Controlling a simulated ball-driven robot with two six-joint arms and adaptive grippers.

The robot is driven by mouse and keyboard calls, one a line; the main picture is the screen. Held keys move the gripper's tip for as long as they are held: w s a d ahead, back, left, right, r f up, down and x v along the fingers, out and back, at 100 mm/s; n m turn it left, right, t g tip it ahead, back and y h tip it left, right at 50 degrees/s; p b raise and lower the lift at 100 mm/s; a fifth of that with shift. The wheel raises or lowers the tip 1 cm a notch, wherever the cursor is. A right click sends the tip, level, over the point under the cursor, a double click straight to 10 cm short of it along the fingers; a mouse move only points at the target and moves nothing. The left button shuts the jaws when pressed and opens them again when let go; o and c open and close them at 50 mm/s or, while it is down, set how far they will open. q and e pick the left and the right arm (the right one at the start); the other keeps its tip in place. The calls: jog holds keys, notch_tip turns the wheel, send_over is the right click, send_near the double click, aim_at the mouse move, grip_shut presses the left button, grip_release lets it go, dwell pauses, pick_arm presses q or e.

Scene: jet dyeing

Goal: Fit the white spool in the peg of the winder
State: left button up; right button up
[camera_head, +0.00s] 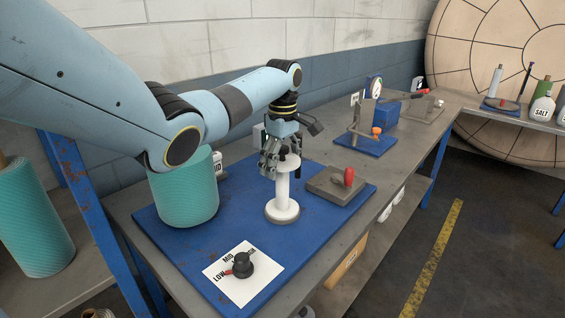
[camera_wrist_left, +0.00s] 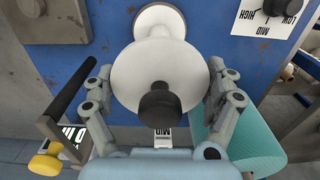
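The white spool (camera_head: 282,190) stands upright on the blue board, with a wide base flange and a round upper flange. A black knob (camera_wrist_left: 160,105) shows at the middle of its upper flange in the left wrist view. My left gripper (camera_head: 282,166) is above the spool, pointing down. Its fingers are spread on opposite sides of the upper flange (camera_wrist_left: 130,78). They look open and close to the rim; I cannot tell whether they touch it. I cannot make out a separate winder peg. My right gripper is not in view.
A teal roll (camera_head: 186,192) stands left of the spool. A grey block with a red handle (camera_head: 348,177) is at right. A dial (camera_head: 242,264) on a white card is in front. The blue board (camera_head: 165,240) is bare between dial and spool.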

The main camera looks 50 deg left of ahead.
pick_arm(q)
jog(key=shift+o, duration=0.8)
notch_tip(320, 180, up, 12)
jog(key=shift+f, duration=0.1)
dwell(0.4)
